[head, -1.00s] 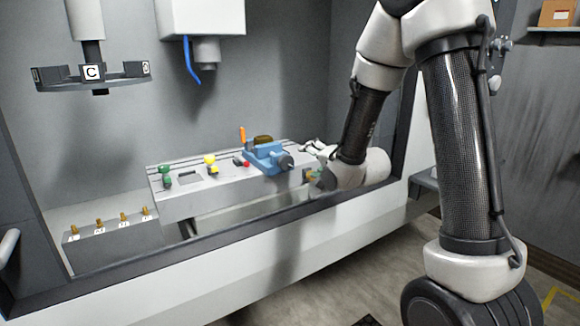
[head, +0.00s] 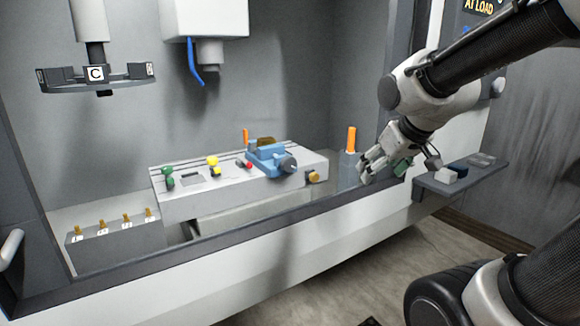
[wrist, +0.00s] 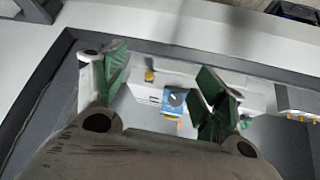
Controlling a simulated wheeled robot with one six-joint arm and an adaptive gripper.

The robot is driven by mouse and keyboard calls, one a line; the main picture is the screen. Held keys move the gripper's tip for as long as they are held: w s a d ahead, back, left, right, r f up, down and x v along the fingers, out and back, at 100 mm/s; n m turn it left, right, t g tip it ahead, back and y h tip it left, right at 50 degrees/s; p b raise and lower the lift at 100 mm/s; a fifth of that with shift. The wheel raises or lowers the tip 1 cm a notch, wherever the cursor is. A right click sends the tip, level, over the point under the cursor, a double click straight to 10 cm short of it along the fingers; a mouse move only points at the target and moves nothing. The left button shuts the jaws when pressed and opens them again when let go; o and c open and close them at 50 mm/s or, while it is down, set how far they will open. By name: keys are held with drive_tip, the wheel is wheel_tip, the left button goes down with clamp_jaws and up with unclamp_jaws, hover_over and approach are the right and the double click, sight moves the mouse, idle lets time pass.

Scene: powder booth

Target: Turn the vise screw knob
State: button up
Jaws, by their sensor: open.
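The blue vise (head: 266,158) sits on the grey machine table, with its dark round screw knob (head: 288,164) facing the front right. In the wrist view the knob (wrist: 175,99) shows as a dark disc on the blue vise, between my fingers and some way beyond them. My gripper (head: 376,174) is to the right of the vise at the booth's front opening, apart from it. In the wrist view my gripper (wrist: 160,82) has its green-padded fingers spread wide with nothing between them.
The machine table (head: 205,205) carries a green knob (head: 168,171) and a yellow one (head: 212,161). An orange-handled item (head: 351,140) stands right of the table. A shelf (head: 470,177) with small blocks is at right. The booth's front sill (head: 240,235) runs below the table.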

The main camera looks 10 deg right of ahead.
drive_tip(key=w+a+f+n+t, duration=0.2)
drive_tip(key=w+n, duration=0.1)
drive_tip(key=w, duration=0.6)
drive_tip(key=n+t+y, duration=0.6)
drive_tip(key=n+t, duration=0.2)
approach(291, 166)
drive_tip(key=w, duration=0.3)
drive_tip(key=x, duration=0.8)
drive_tip(key=shift+s+a, duration=0.15)
drive_tip(key=shift+a, duration=0.25)
drive_tip(key=shift+c, duration=0.3)
drive_tip(key=c, duration=1)
